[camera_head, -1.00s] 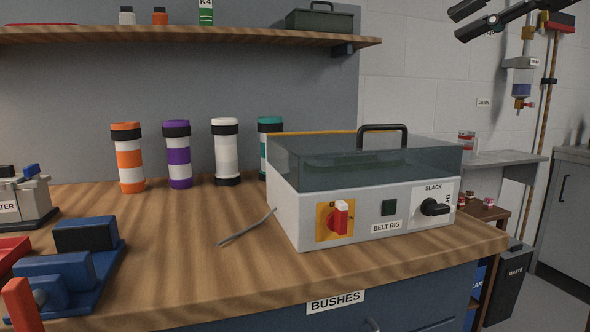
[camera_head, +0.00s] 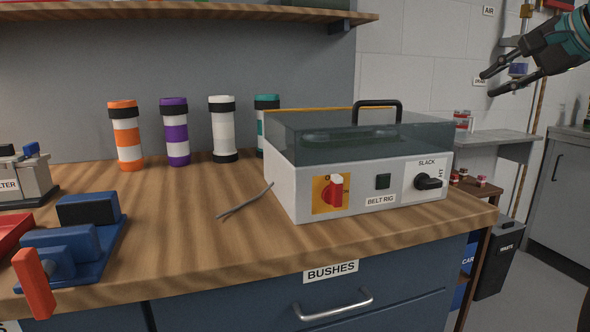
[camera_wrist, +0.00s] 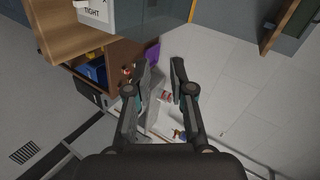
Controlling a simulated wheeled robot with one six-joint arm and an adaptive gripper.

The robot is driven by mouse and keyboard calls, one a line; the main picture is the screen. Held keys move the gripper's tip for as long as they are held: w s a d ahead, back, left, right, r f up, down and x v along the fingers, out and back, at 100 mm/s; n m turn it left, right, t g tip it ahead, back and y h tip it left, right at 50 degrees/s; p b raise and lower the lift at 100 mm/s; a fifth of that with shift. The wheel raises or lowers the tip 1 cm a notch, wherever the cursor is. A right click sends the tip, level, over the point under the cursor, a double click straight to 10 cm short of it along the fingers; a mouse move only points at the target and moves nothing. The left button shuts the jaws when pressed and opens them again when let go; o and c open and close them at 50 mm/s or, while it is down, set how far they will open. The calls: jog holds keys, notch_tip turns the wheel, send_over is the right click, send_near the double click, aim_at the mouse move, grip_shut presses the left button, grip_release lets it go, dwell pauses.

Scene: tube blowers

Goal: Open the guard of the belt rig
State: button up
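The belt rig (camera_head: 285,192) is a white box at the right end of the wooden bench. Its clear, dark-tinted guard (camera_head: 350,140) lies shut over the top, with a black handle (camera_head: 378,103) standing on it. The front panel carries a red switch (camera_head: 332,192) on a yellow plate, a dark green square button and a black slack/tight knob (camera_head: 428,182). My gripper (camera_head: 488,86) is at the upper right, apart from the rig, with its fingers spread. In the wrist view my gripper (camera_wrist: 163,75) is open and empty; a corner of the rig (camera_wrist: 92,12) shows at upper left.
Several striped tubes (camera_head: 176,132) stand behind and left of the rig. A blue vice-like fixture (camera_head: 75,245) sits at left. A shelf (camera_head: 180,14) overhangs the back. The space above the guard looks clear.

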jog(key=s+a+f+n+g+h, duration=0.2)
jog(key=f, duration=0.9)
jog(key=s+a+f+n+g+h, duration=0.1)
jog(key=s+f+g+h, duration=0.1)
jog(key=f, duration=0.9)
jog(key=s+a+f+n+g, duration=0.1)
jog(key=s+a+f+n, duration=0.3)
jog(key=s+a+f, duration=0.3)
jog(key=s+a+f+n, duration=0.4)
jog(key=s+a+f, duration=0.4)
jog(key=f, duration=0.5)
jog(key=s, duration=0.2)
jog(key=shift+s+a+f+n+g, duration=0.15)
jog(key=shift+s+f+n+g, duration=0.15)
jog(key=shift+s+n+g, duration=0.1)
jog(key=shift+a+r, duration=0.1)
jog(key=shift+a, duration=0.25)
jog(key=shift+d, duration=0.1)
